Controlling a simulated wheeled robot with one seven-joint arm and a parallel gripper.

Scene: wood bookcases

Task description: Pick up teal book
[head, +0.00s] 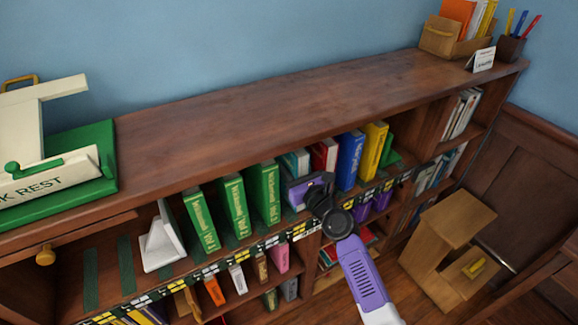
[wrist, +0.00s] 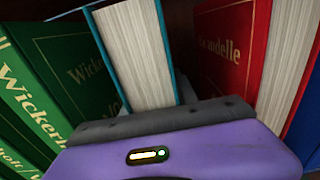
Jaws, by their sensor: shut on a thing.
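The teal book (head: 296,160) stands upright on the upper shelf of the bookcase, between a green volume on the left and a red book on the right. In the wrist view the teal book (wrist: 164,45) shows its white page edges and thin teal covers; its lower part is hidden behind my gripper. My purple gripper (head: 300,182) is at the shelf front, shut on the teal book. In the wrist view the gripper's dark-edged purple body (wrist: 160,125) fills the bottom, and its fingertips are mostly hidden.
Green Wickerham volumes (head: 234,205) stand left. A red book (head: 325,154), a blue book (head: 349,160) and a yellow book (head: 374,150) stand close on the right. The wooden bookcase top (head: 250,110) is mostly clear. A wooden step stool (head: 455,222) is at the right.

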